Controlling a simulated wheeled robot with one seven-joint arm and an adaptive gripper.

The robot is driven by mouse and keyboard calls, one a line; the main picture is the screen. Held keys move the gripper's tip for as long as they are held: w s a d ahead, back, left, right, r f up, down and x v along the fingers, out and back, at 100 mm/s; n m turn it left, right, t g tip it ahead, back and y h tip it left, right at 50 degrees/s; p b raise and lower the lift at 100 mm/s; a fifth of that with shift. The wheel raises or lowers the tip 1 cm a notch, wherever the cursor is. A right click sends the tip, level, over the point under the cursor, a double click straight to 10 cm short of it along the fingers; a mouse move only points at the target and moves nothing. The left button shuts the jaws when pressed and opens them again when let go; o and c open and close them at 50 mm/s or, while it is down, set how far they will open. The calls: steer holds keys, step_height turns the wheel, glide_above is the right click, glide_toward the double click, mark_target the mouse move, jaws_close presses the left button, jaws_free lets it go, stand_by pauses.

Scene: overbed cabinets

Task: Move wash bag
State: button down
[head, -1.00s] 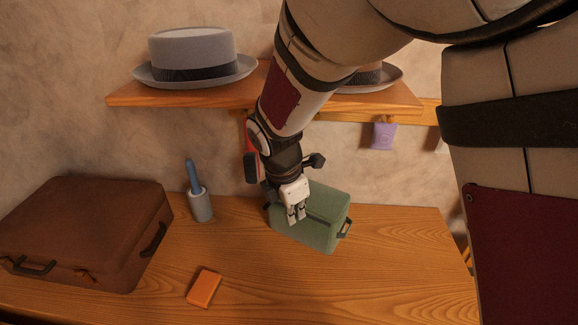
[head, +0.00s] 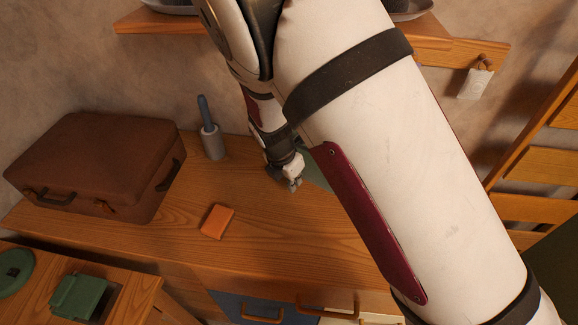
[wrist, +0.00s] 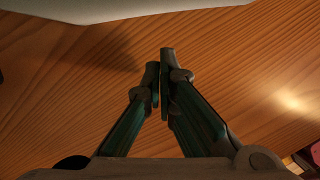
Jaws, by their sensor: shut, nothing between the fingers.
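The green bag, which looks like the wash bag (head: 316,174), stands on the wooden top. Only a small green patch of it shows in the head view. My arm hides the rest. My gripper (head: 295,186) points down just left of that patch, shut and empty. Whether it touches the bag cannot be told. In the wrist view the fingertips (wrist: 160,78) are together over bare wood. A pale, unclear shape crosses the top edge there.
A brown suitcase (head: 95,165) lies at the left. A grey holder with a blue handle (head: 211,142) stands at the back. An orange box (head: 217,221) lies in front. A shelf (head: 450,52) runs above. A lower wooden unit (head: 140,290) with green items is at front left.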

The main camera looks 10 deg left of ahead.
steer(key=shift+w+d+r, duration=0.15)
steer(key=shift+w+d, duration=0.35)
steer(key=shift+w, duration=0.2)
steer(key=shift+w+d+r, duration=0.1)
steer(key=shift+w+d, duration=0.4)
steer(key=shift+w, duration=0.2)
steer(key=shift+w+d+b, duration=0.4)
steer(key=shift+w+d, duration=0.2)
steer(key=shift+w, duration=0.3)
